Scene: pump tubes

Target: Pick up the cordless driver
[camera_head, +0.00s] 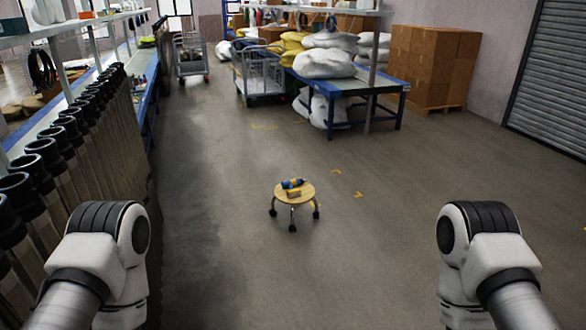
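A small tool in blue, black and yellow, likely the cordless driver (292,183), lies on a small round wooden-topped stool (281,196) with casters, out on the open floor ahead. A small yellowish block (294,193) sits beside it on the stool top. The details of the tool are too small to tell. Parts of my two arms show at the lower left and lower right, both well short of the stool. Neither gripper's fingers can be seen.
A row of dark-capped pump tubes (52,155) lines the left side along a long bench. A blue-framed table (365,85) with white sacks stands at the back, near carts (258,75) and stacked cartons (432,62). The floor around the stool is clear.

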